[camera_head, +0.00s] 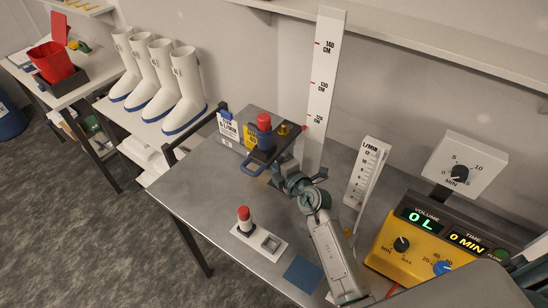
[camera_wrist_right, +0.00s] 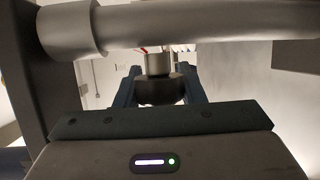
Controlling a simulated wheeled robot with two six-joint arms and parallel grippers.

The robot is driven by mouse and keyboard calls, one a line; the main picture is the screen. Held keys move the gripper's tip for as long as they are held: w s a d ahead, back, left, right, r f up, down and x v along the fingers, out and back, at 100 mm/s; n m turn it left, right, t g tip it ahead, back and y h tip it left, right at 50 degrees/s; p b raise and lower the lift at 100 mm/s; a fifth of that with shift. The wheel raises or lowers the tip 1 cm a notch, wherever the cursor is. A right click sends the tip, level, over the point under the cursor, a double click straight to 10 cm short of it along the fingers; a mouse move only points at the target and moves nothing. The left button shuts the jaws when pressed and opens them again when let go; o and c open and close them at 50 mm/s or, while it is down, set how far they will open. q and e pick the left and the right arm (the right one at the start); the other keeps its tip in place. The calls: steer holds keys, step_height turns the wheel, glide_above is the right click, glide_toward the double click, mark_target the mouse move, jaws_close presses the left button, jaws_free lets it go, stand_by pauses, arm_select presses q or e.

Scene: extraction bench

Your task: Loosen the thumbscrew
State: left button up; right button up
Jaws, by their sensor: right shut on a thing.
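My right gripper (camera_head: 283,168) reaches across the bench to the foot of the tall height scale (camera_head: 321,90). In the right wrist view, its two blue-grey fingers (camera_wrist_right: 158,88) stand on either side of a dark round knob (camera_wrist_right: 160,92), which looks like the thumbscrew. The gripper is shut on this knob. A short pale metal cylinder (camera_wrist_right: 158,64) rises from it. In the head view my gripper and wrist hide the knob. My left gripper is in neither view.
A flow gauge (camera_head: 367,172) and a yellow pump unit (camera_head: 405,240) stand to the right.

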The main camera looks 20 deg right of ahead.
steer(key=shift+s+f+n+g+h, duration=0.15)
steer(key=shift+n+g+h, duration=0.15)
steer(key=shift+g, duration=0.45)
steer(key=shift+w+f+n+g+h, duration=0.1)
steer(key=shift+f+n+g+h, duration=0.1)
steer(key=shift+g+h, duration=0.4)
steer(key=o, duration=1)
steer(key=shift+s, duration=0.1)
steer(key=shift+s+d, duration=0.1)
steer(key=shift+s, duration=0.15)
steer(key=b+v, duration=0.3)
steer(key=v, duration=0.7)
steer(key=shift+d+r+b, duration=0.15)
steer(key=shift+r+b, duration=0.1)
steer(key=shift+b, duration=0.15)
